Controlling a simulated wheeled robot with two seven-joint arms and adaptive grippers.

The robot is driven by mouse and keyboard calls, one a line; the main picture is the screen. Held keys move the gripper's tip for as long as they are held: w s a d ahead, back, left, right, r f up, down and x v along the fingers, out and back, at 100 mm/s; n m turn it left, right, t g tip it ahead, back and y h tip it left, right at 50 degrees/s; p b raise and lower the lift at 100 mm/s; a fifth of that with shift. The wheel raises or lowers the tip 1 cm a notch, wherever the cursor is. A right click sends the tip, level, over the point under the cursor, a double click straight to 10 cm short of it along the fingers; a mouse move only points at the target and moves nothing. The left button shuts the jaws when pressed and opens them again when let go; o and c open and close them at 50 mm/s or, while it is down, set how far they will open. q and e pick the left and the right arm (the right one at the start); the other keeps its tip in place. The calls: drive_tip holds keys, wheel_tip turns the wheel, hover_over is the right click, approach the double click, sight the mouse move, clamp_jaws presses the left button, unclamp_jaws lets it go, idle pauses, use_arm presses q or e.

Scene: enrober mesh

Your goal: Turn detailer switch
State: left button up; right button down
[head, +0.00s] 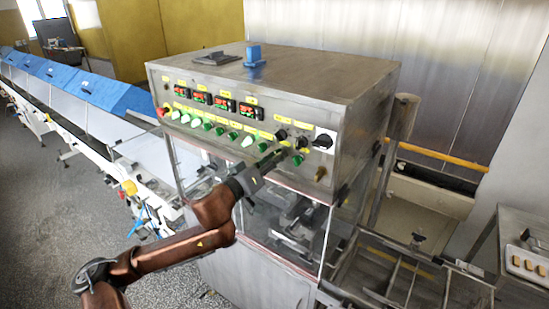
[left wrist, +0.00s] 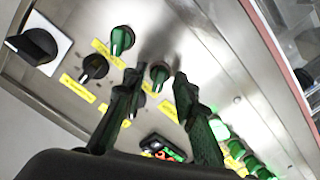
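The control panel (head: 235,125) of a metal machine carries a row of green, white and black switches with yellow labels. The label text is too small to read, so I cannot tell which switch is the detailer. My left gripper (head: 279,154) is close to the panel's lower right part. In the left wrist view its two fingers (left wrist: 158,80) are spread apart and empty. A green knob (left wrist: 159,73) shows between the fingertips; I cannot tell whether they touch it. Another green knob (left wrist: 121,40) and a black knob (left wrist: 94,67) are beside the left-hand finger. My right gripper is not in view.
A large black rotary switch on a white plate (head: 324,140) is at the panel's right end. Several red-green displays (head: 225,103) are above the switches. A glass-sided enclosure is below the panel. A conveyor with blue covers (head: 100,90) is at left.

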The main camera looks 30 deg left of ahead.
use_arm(q)
clamp_jaws()
idle(0.3)
drive_tip(key=shift+m, duration=0.3)
drive_tip(key=shift+a+m+p, duration=0.1)
drive_tip(key=shift+m+p, duration=1.95)
drive_tip(key=shift+m, duration=3.65)
unclamp_jaws()
